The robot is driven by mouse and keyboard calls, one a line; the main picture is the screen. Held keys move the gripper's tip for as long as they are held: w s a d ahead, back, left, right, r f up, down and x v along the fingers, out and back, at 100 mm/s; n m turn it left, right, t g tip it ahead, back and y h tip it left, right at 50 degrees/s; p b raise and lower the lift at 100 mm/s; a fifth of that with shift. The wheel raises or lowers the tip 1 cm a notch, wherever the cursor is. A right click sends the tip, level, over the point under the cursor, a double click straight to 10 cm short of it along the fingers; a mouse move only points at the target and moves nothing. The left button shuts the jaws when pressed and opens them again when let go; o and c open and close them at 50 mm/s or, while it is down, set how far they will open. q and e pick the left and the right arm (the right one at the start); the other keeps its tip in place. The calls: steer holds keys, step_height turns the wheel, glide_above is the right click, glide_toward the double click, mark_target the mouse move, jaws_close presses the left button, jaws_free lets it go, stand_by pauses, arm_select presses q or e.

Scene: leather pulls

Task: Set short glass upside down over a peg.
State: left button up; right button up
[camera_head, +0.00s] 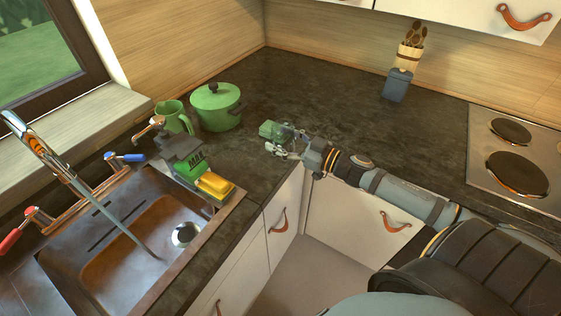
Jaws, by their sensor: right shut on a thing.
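A short greenish see-through glass (275,131) is at the tip of my right gripper (284,147), above the dark counter near its front edge. My right gripper is shut on the glass. The glass is small in the view, and I cannot tell which way its mouth faces. A small green piece with upright parts that may be pegs (192,164) stands by the sink's back right edge, to the left of the glass and apart from it. My left gripper is not in view.
A green lidded pot (216,106) and a green mug (174,117) stand at the back left. A yellow sponge (214,185) lies by the sink (130,245). A utensil holder (396,85) and stove (515,155) are right. The middle back counter (310,85) is clear.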

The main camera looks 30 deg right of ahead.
mark_target(281, 143)
steer(key=w+f+b, duration=0.1)
steer(key=b, duration=0.1)
steer(key=w+d+f+b, duration=0.1)
steer(key=f+b, duration=0.1)
steer(key=shift+w+f, duration=0.15)
steer(key=shift+f, duration=0.15)
steer(key=shift+w+d+f+b, duration=0.2)
steer(key=shift+w+b, duration=0.2)
steer(key=shift+w, duration=0.05)
steer(key=shift+w+f, duration=0.1)
steer(key=shift+f, duration=0.1)
arm_select(q)
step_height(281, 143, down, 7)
steer(key=b, duration=0.1)
arm_select(e)
steer(key=shift+w+f, duration=0.1)
steer(key=shift+f, duration=1.5)
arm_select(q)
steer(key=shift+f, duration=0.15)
arm_select(e)
steer(key=shift+f, duration=0.15)
steer(key=o, duration=1.3)
steer(key=shift+r, duration=0.2)
